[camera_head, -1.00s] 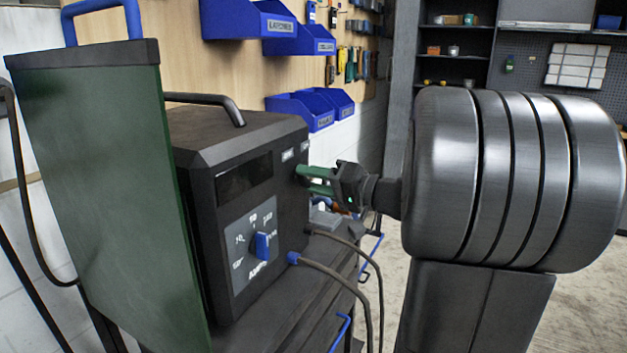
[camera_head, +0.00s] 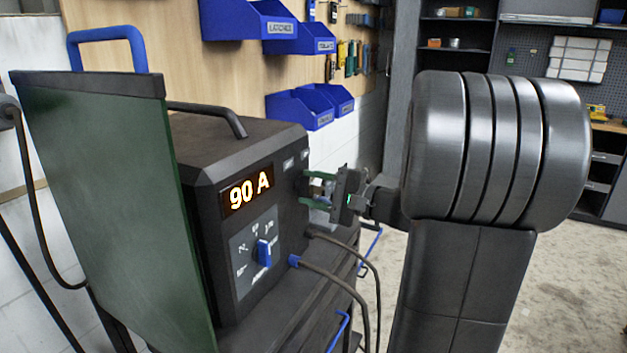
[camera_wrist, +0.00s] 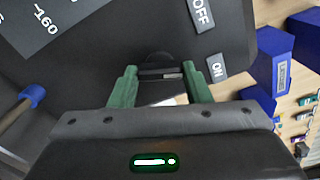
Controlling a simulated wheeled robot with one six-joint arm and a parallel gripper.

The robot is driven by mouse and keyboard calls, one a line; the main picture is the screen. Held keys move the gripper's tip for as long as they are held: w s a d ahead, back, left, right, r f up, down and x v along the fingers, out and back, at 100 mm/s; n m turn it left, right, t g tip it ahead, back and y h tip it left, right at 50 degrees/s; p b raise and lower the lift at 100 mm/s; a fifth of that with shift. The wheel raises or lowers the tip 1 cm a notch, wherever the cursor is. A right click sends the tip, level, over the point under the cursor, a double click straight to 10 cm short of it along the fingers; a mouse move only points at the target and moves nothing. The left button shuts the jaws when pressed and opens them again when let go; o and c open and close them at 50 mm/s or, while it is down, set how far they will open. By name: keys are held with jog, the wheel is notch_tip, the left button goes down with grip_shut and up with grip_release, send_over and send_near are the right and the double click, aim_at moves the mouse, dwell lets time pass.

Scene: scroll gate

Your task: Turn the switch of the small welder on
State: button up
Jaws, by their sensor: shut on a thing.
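The small welder (camera_head: 270,150) is a dark box with a handle on top. Its display (camera_head: 249,191) is lit and reads "90 A". On its side, the dark switch (camera_wrist: 160,68) sits between the green fingertips of my gripper (camera_wrist: 160,84), which is shut on it. In the head view my gripper (camera_head: 312,190) is at the welder's right side and hides most of the switch. The ON label (camera_wrist: 217,67) is to the right of the switch in the wrist view, and the OFF label (camera_wrist: 202,15) is above it.
A blue dial (camera_head: 264,252) is on the welder's front. A cable with a blue plug (camera_head: 294,261) comes out below it. A green panel (camera_head: 105,190) stands at the left. Blue bins (camera_head: 310,107) hang on the back wall. The floor at the right is open.

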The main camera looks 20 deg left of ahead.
jog(key=shift+m+p, duration=1.3)
jog(key=shift+m, duration=0.6)
jog(key=o, duration=1)
jog(key=shift+d, duration=0.15)
jog(key=d, duration=0.4)
jog(key=d+b, duration=0.1)
jog(key=d, duration=0.4)
jog(key=s+d, duration=0.1)
jog(key=d, duration=0.3)
jog(key=shift+d+b, duration=0.3)
jog(key=shift+b, duration=0.05)
jog(key=shift+a, duration=0.15)
jog(key=a, duration=0.4)
jog(key=a+p, duration=0.1)
jog(key=a, duration=0.4)
jog(key=w+a, duration=0.1)
jog(key=a, duration=0.3)
jog(key=shift+a+p, duration=0.3)
jog(key=shift+p, duration=0.1)
